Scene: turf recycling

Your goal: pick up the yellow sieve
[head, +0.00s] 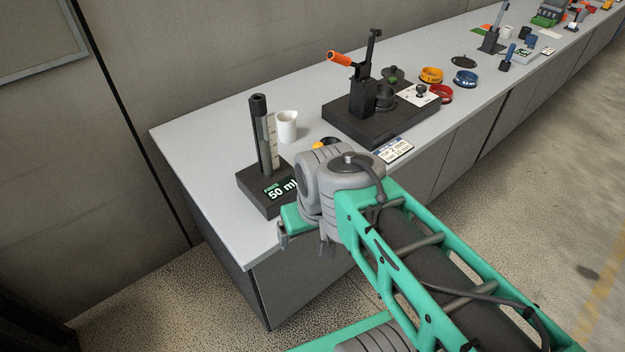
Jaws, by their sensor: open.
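The yellow sieve (431,75) is a small orange-yellow ring lying on the grey bench, behind a red ring (441,93) and to the left of a blue ring (466,78). My gripper (304,241) is at the near front edge of the bench, in front of the black stand marked 50 ml. It is open, its fingers point down, and no object shows between them. It is well to the left and nearer than the sieve, not touching it. My arm's wrist hides part of the gripper.
The measuring stand (260,192) and a white beaker (287,127) are nearer. A label card (394,151) lies at the front edge. More tools fill the far bench.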

